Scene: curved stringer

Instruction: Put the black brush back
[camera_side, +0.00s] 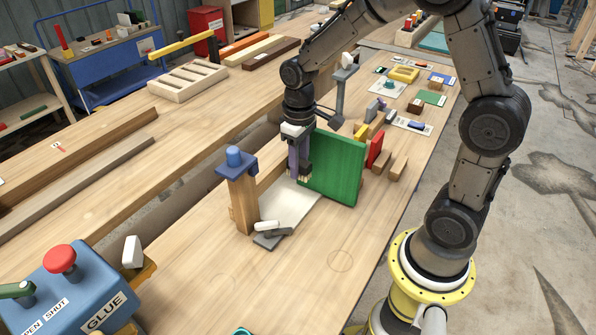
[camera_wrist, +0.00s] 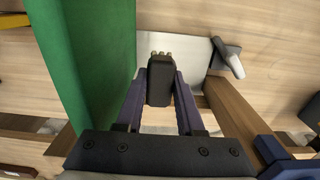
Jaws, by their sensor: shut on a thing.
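My gripper (camera_side: 299,160) has purple fingers and is shut on the black brush (camera_wrist: 160,86), a dark block with pale bristle tips at its far end. In the side view the brush (camera_side: 306,166) is mostly hidden by the fingers, with pale bristles at the bottom. The brush is over or near the pale grey plate (camera_side: 290,204), just left of the green panel (camera_side: 338,166). I cannot tell whether the bristles touch the plate.
A wooden post with a blue cap (camera_side: 235,158) stands left of my gripper. A white-handled item (camera_side: 266,225) lies on a dark grey piece (camera_side: 270,239) at the plate's near corner. Wooden blocks and a red block (camera_side: 376,149) stand right of the panel.

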